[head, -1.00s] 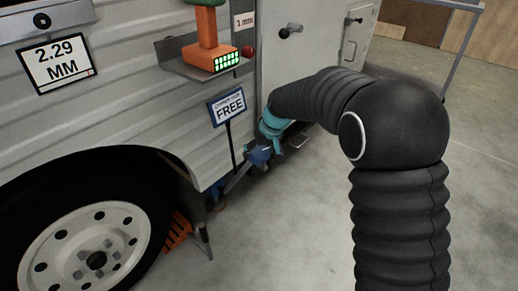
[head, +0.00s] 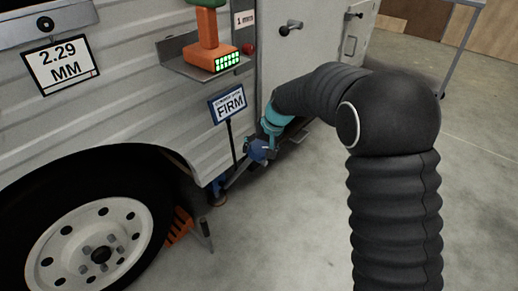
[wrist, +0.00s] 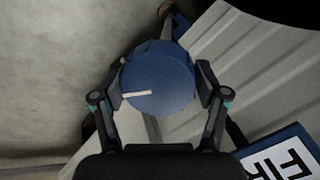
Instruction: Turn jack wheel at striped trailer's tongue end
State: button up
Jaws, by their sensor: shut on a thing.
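The jack wheel is a blue knob (wrist: 165,88) with one white mark on its face, pointing left in the wrist view. It also shows, small, as a blue wheel (head: 258,153) low beside the trailer in the head view. My gripper (wrist: 160,82) has a finger on each side of the knob and is shut on it. In the head view my gripper (head: 264,140) partly hides the wheel. The trailer (head: 110,120) has pale ribbed siding. A blue-edged sign (head: 229,104) above the wheel reads FIRM.
A wheel and tyre (head: 90,250) stand at lower left, with an orange chock (head: 178,226) beside them. An orange device with a green-lit display (head: 228,62) sits on a shelf above. A plate (head: 57,62) reads 2.29 MM. Concrete floor is clear at right.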

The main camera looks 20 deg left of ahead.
jog(key=o, duration=1.2)
jog(key=shift+c, duration=0.2)
jog(key=shift+r, duration=0.1)
jog(key=v, duration=1.1)
jog(key=shift+d+r, duration=0.25)
jog(key=shift+r, duration=0.1)
